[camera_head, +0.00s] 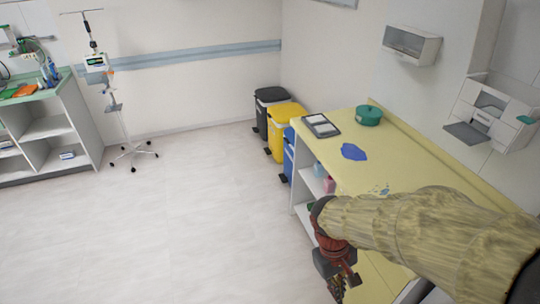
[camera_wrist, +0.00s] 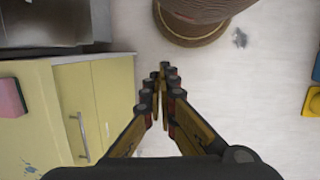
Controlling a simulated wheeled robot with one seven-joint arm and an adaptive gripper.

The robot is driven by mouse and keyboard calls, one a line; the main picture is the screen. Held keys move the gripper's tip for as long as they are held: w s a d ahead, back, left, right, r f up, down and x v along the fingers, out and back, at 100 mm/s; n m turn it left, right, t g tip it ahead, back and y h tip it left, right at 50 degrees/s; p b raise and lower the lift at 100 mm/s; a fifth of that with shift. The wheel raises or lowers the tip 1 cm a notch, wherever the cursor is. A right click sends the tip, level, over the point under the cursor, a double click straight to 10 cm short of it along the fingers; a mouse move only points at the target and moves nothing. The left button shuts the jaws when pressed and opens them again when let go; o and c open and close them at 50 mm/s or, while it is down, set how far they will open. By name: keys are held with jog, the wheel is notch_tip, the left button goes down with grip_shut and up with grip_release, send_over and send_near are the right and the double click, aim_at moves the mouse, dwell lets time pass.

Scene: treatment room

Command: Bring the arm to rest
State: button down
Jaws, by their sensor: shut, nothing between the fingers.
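My arm reaches in from the right in the head view, over the front part of the yellow-topped counter (camera_head: 398,160). My gripper (camera_head: 340,287) hangs low at the counter's front side, partly cut off by the lower edge. In the wrist view, my gripper (camera_wrist: 163,78) points out over the pale floor, its fingertips together and empty. A yellow cabinet front (camera_wrist: 105,95) with a metal handle stands to the left of the fingers, apart from them.
A green bowl (camera_head: 368,115), a tablet-like tray (camera_head: 321,125) and a blue cloth (camera_head: 354,152) lie on the counter. Black (camera_head: 271,95), yellow (camera_head: 286,113) and blue bins stand beyond it. An IV stand (camera_head: 118,120) and open shelves (camera_head: 48,128) are at left. The middle floor is clear.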

jog(key=s+r+m+t+y, duration=0.1)
jog(key=s+r+m+t, duration=0.1)
jog(key=r, duration=0.7)
jog(key=s+d+r+m+t+y, duration=0.1)
jog(key=s+r+m+t, duration=0.1)
jog(key=r+t, duration=0.3)
notch_tip(320, 180, up, 4)
jog(key=shift+d+r, duration=0.1)
jog(key=shift+d, duration=0.2)
jog(key=shift+s, duration=0.1)
